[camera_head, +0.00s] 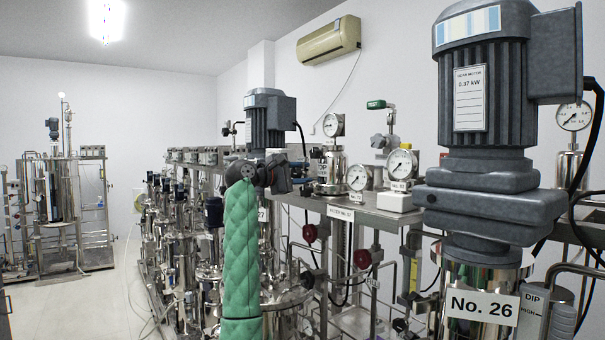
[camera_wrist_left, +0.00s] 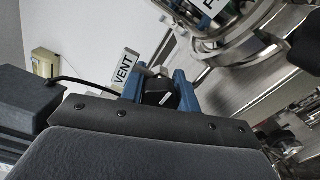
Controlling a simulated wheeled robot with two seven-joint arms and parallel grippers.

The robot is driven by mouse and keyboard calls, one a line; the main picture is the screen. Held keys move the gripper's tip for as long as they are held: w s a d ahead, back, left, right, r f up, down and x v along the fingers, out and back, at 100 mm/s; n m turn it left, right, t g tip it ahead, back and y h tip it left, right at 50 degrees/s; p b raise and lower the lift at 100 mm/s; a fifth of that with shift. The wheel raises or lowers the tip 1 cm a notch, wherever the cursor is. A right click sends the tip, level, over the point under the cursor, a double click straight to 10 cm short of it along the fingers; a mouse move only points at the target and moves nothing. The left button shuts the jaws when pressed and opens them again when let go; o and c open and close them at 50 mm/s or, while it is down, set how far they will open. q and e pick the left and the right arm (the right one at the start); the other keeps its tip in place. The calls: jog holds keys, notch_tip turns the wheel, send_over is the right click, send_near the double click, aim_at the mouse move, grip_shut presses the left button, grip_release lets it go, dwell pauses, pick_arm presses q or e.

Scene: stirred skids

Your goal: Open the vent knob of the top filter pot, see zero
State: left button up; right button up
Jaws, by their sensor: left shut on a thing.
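The top filter pot (camera_head: 331,168) is a shiny steel pot on the steel shelf, with a round dial gauge (camera_head: 333,125) above it. The gauge's needle is too small to read for certain. My left gripper (camera_head: 302,172), at the end of the green-sleeved arm, is at the pot's left side. In the left wrist view its blue fingers (camera_wrist_left: 161,82) are shut on a small dark vent knob (camera_wrist_left: 158,98), beside a white VENT tag (camera_wrist_left: 125,68). The fingers hide part of the knob, so its turn cannot be told. My right gripper is not in view.
Two more gauges (camera_head: 358,177) (camera_head: 401,164) stand right of the pot. A green-handled valve (camera_head: 376,105) rises behind them. Red knobs (camera_head: 362,258) sit under the shelf (camera_head: 385,210). A large motor (camera_head: 480,110) on vessel No. 26 fills the right. Open floor (camera_head: 75,300) lies at left.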

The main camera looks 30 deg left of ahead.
pick_arm(q)
jog(key=shift+n, duration=0.8)
jog(key=shift+n+p, duration=0.4)
jog(key=shift+n, duration=1)
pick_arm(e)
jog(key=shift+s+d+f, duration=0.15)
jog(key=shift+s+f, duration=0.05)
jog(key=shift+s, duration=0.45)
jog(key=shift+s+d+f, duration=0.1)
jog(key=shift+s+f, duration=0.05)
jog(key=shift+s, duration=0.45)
pick_arm(q)
jog(key=shift+f, duration=0.1)
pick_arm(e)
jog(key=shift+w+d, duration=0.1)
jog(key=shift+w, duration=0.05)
pick_arm(q)
jog(key=o, duration=1)
jog(key=shift+a, duration=0.15)
jog(key=shift+s, duration=0.15)
